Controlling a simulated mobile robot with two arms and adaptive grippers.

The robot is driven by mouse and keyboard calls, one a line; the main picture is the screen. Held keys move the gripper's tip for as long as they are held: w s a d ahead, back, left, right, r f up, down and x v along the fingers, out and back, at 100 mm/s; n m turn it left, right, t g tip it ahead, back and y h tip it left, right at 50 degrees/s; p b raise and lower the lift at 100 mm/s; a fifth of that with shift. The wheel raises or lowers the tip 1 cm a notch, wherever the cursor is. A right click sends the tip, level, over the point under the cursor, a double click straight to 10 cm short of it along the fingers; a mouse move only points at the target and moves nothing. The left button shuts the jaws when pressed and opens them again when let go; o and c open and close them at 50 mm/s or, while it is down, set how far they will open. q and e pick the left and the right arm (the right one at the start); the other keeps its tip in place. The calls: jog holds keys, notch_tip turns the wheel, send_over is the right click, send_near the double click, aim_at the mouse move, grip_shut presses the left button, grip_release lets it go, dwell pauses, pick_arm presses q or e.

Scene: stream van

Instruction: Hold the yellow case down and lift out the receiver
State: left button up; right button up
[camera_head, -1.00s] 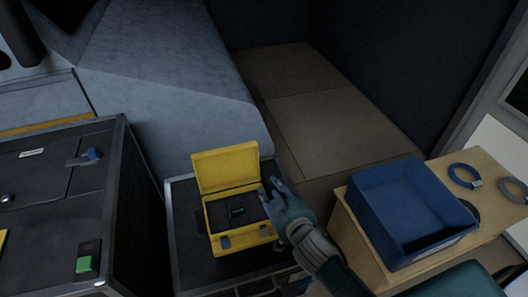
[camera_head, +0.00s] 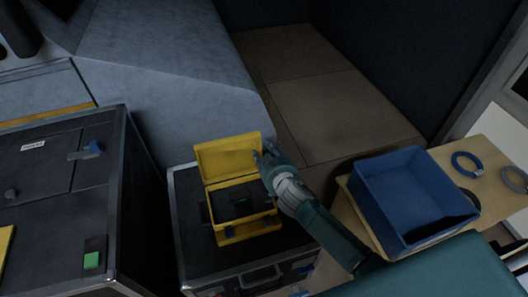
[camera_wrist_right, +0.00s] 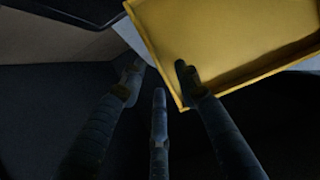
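The yellow case (camera_head: 251,230) sits on a dark flight case, with its lid (camera_head: 226,158) standing open at the back. The receiver (camera_head: 240,199) looks like a small dark block with a teal mark, lying in the case's dark insert. My right gripper (camera_head: 267,157) is at the right edge of the raised lid, above the case's back right corner. In the right wrist view its fingers (camera_wrist_right: 158,84) are spread with nothing between them. The yellow lid (camera_wrist_right: 222,38) is at the upper right there, close to one fingertip; touching or apart I cannot tell. My left gripper is not in view.
The dark flight case (camera_head: 205,263) supports the yellow case. A taller dark cabinet (camera_head: 60,205) stands at left. At right, a blue bin (camera_head: 405,190) and a blue cable coil (camera_head: 467,164) rest on a wooden table (camera_head: 492,152). Floor (camera_head: 320,110) is clear behind.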

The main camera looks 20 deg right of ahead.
jog(key=shift+w+f, duration=0.2)
jog(key=shift+w, duration=0.3)
grip_shut()
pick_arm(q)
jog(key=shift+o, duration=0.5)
